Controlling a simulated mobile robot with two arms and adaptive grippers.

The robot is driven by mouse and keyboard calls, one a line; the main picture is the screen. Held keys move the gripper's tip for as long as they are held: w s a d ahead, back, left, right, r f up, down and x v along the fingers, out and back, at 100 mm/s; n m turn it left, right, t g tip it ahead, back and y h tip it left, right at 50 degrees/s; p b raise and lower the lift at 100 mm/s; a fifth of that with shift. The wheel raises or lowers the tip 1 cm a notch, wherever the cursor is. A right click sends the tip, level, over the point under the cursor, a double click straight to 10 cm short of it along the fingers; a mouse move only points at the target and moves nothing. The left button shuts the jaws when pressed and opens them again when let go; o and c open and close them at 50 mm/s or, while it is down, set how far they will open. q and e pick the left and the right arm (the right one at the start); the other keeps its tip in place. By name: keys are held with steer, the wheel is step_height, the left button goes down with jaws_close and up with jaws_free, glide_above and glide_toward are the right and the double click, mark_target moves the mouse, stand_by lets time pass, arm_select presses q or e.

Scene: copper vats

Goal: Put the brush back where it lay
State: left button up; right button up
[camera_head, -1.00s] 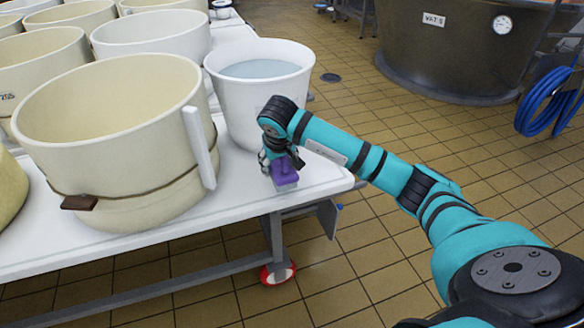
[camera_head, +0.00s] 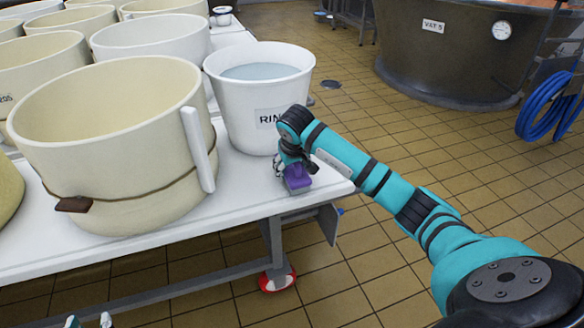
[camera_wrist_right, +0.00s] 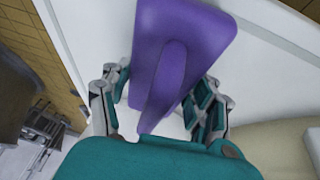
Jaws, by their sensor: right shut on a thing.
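My right gripper (camera_head: 297,170) is shut on the purple brush (camera_head: 298,179), near the front right corner of the white table (camera_head: 235,196). The wrist view shows the brush (camera_wrist_right: 180,50) between the two fingers (camera_wrist_right: 158,105), with a raised ridge along its top. Its underside is hidden there, and I cannot tell whether it touches the table. The white bucket (camera_head: 258,98) of water, lettered "RIN…" with the rest hidden by my arm, stands just behind the gripper. Two fingertips of my left gripper (camera_head: 89,321) show apart at the bottom left edge.
A large cream tub (camera_head: 105,130) with a brown strap and a white upright piece stands left of the brush. More tubs (camera_head: 150,38) fill the table behind. A dark vat (camera_head: 455,50) and blue hose (camera_head: 548,105) are at the back right. The tiled floor is open between.

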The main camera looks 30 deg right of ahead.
steer(key=o, duration=1.4)
steer(key=shift+o, duration=0.2)
